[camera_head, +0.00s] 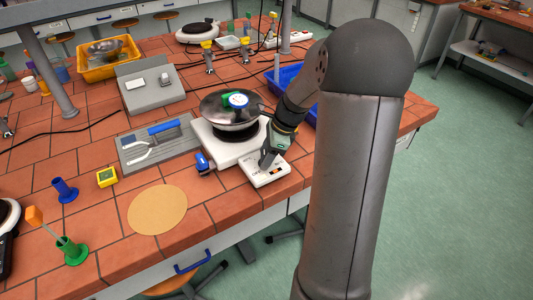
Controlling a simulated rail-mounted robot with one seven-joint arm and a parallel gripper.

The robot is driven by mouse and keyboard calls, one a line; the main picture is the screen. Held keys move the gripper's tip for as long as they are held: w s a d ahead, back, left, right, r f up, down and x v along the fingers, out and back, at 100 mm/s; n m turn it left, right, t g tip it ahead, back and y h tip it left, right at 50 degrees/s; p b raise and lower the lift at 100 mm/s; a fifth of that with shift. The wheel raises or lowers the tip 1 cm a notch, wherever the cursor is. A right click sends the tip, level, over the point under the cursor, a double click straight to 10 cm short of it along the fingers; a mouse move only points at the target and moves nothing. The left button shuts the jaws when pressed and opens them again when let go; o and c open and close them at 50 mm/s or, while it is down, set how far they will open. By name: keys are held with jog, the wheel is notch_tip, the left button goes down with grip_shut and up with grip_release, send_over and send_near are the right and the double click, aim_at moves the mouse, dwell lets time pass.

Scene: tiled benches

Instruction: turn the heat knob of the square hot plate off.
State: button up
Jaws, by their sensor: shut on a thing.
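The square hot plate (212,145) is white and stands near the front edge of the tiled bench. A shiny round metal pan (213,106) with a green and blue-white item on top sits on its plate. Its control panel (261,182) juts out at the front right and has a small orange-red mark. My gripper (267,164) reaches down onto the panel and is shut at the heat knob. The knob itself is hidden by the fingers, so its setting cannot be read.
A blue tool (204,162) lies against the plate's left side. A grey board with a blue-handled tool (163,128) is further left. A round tan mat (157,209) lies in front. A blue tray (290,77) stands behind my arm. The bench's front edge is close.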

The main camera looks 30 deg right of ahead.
jog(key=n+g+p, duration=0.1)
jog(key=n, duration=0.2)
jog(key=shift+w+r, duration=0.1)
jog(key=n+g, duration=0.1)
jog(key=n, duration=0.2)
jog(key=shift+w+n+g+p, duration=0.1)
jog(key=shift+n+g+p, duration=0.2)
jog(key=shift+n+p, duration=0.1)
jog(key=n+g, duration=0.1)
jog(key=n, duration=0.2)
jog(key=shift+w+n, duration=0.1)
jog(key=shift+n, duration=0.2)
jog(key=n, duration=0.2)
jog(key=n+g, duration=0.1)
jog(key=shift+w+n+g+h+p, duration=0.1)
jog(key=shift+n+g+h+p, duration=0.2)
jog(key=shift+n+h, duration=0.1)
jog(key=n+h, duration=0.1)
jog(key=n, duration=0.1)
jog(key=n+g, duration=0.1)
jog(key=n, duration=0.2)
jog(key=shift+a+h, duration=0.15)
jog(key=shift+h, duration=0.25)
jog(key=shift+w+a+n+h, duration=0.1)
jog(key=shift+n+h, duration=0.7)
jog(key=shift+n, duration=1.5)
jog(key=o, duration=1)
